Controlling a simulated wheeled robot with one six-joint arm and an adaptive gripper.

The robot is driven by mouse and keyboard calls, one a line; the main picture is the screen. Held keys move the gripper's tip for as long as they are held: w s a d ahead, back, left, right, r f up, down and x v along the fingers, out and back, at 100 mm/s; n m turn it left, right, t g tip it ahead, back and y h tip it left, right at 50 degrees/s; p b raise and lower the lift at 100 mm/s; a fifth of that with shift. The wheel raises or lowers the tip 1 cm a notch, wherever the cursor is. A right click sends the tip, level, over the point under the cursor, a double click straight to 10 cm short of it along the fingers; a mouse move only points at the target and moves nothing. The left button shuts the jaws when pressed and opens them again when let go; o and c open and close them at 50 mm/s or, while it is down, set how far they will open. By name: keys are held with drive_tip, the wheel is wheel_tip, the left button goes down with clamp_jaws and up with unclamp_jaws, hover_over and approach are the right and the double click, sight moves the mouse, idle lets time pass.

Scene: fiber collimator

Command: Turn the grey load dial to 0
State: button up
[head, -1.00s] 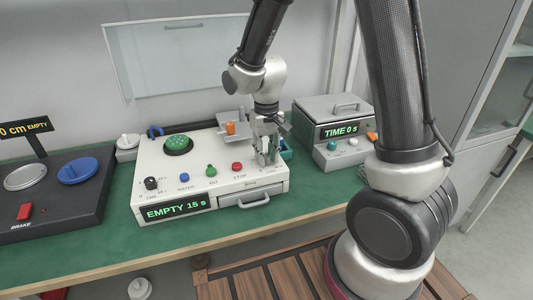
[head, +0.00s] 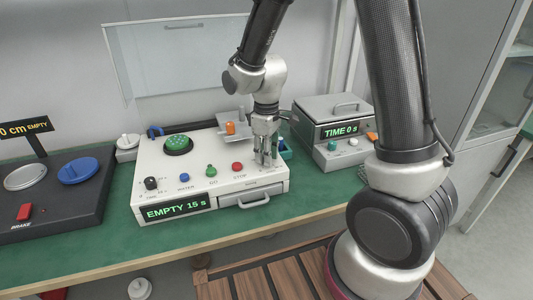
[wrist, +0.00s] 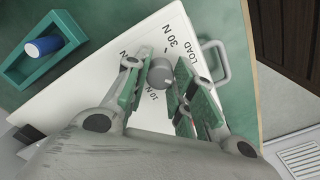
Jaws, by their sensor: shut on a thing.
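The grey load dial (wrist: 160,73) is a small round knob on the white machine's top, with 30 N, 10 N and LOAD printed around it in the wrist view. No 0 mark is readable there. My gripper (wrist: 157,76) points down at the panel, with its green-padded fingers on either side of the dial, shut on it. In the head view my gripper (head: 266,162) stands at the right end of the white machine (head: 215,182), and its fingers hide the dial. Which way the dial points is unclear.
The machine's front display reads EMPTY 15 s; blue, green and red buttons (head: 237,167) lie left of my gripper. A drawer handle (head: 254,203) is below. A grey TIME 0 s box (head: 331,125) stands to the right. A green tray (wrist: 42,46) holds a blue cylinder (wrist: 43,46).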

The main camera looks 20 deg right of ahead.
idle(0.5)
drive_tip(key=o, duration=1.1)
drive_tip(key=shift+c, duration=0.2)
drive_tip(key=shift+r, duration=0.1)
wheel_tip(320, 180, up, 12)
